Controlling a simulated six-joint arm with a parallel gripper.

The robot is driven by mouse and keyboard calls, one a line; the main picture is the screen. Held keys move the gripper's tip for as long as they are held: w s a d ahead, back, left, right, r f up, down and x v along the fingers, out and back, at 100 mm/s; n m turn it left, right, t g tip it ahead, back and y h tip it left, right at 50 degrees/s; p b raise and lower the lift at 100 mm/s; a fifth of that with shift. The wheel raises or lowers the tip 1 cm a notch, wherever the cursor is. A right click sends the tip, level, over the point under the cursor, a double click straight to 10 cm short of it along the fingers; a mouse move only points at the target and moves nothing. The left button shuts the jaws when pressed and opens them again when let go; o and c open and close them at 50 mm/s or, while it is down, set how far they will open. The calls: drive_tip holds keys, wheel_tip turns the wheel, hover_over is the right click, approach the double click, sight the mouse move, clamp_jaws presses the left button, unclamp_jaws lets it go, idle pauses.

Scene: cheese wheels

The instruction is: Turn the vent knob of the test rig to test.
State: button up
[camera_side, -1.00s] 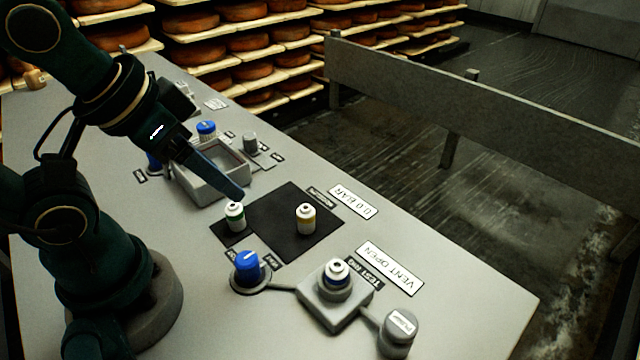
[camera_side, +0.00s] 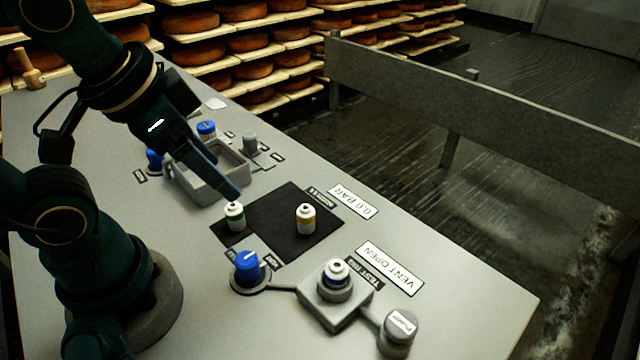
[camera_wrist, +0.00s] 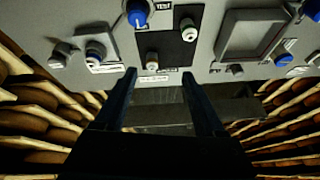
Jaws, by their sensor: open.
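The blue vent knob (camera_side: 247,266) with a white pointer line sits on a round base left of the test rig (camera_side: 320,312); it also shows at the top of the wrist view (camera_wrist: 138,14). A canister (camera_side: 336,272) with a white top and blue band stands in the rig's socket. The display beside it reads "VENT OPEN" (camera_side: 389,268). My gripper (camera_side: 237,195) is above the green-banded canister (camera_side: 235,218), apart from the knob. In the wrist view its two fingers (camera_wrist: 159,76) are spread with nothing between them.
A yellow-banded canister (camera_side: 305,220) stands on the dark mat (camera_side: 279,209). A grey pump knob (camera_side: 398,330) is right of the rig. A grey basin (camera_side: 208,188) with blue knobs is farther back. Cheese shelves (camera_side: 250,45) and a rail (camera_side: 480,105) lie beyond the bench.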

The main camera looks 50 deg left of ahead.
drive_tip(key=m+g, duration=0.2)
drive_tip(key=m+g+y, duration=0.3)
drive_tip(key=m+g, duration=0.2)
drive_tip(key=m, duration=0.2)
hover_over(248, 259)
drive_tip(key=w+d, duration=0.1)
drive_tip(key=w, duration=0.1)
drive_tip(key=f, duration=0.9)
drive_tip(key=shift+s+f, duration=0.15)
drive_tip(key=shift+s, duration=0.05)
drive_tip(key=shift+s+d+f+g+y, duration=0.15)
drive_tip(key=shift+s+f+g+y, duration=0.2)
drive_tip(key=shift+f, duration=0.2)
drive_tip(key=shift+x, duration=2.35)
drive_tip(key=shift+c, duration=0.4)
clamp_jaws()
